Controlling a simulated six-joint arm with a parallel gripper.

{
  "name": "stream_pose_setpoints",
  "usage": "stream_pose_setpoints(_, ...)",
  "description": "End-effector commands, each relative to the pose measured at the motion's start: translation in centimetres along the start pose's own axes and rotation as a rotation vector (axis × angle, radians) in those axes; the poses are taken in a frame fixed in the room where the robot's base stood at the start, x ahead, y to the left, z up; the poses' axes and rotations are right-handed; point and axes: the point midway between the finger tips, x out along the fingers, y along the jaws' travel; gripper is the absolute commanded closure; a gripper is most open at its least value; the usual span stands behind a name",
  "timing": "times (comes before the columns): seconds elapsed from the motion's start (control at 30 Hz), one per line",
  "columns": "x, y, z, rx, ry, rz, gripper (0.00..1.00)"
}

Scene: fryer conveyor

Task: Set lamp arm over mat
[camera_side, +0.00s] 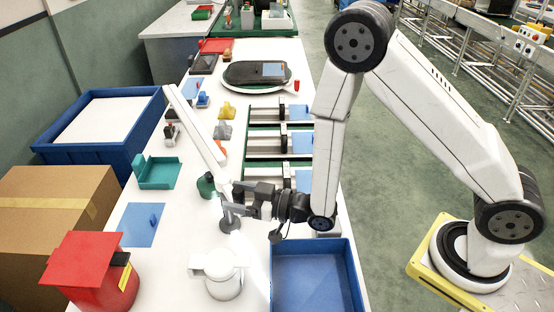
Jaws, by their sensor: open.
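The white lamp arm (195,124) is a long slim bar. It slants from my gripper up and to the left in the picture, its far end near the back left of the white table. A dark round foot (230,224) stands below its near end. My gripper (230,199) is open, with its fingers at the near end of the lamp arm; I cannot tell whether they touch it. A flat blue mat (132,238) lies on the table to the left of my gripper, with a small blue block (153,220) on it. The lamp arm's far end is well behind this mat.
A white lidded jug (222,283), a red bin (92,270) and a blue tray (352,285) stand at the front. A teal open box (158,183) and a green bottle (206,187) are near the lamp arm. Racks with blue cards (302,143) lie behind my gripper.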

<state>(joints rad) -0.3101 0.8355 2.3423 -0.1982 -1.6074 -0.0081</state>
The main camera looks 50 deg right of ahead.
Motion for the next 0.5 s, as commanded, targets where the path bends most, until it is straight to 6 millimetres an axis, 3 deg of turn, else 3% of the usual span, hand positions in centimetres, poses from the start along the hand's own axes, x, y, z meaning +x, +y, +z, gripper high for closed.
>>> stream_pose_setpoints(0.2, 1.5, -0.1, 0.0, 0.001, 0.0, -0.001, 0.25)
stream_pose_setpoints(0.5, 1.7, 0.0, 0.0, 0.001, -0.002, -0.001, 0.25)
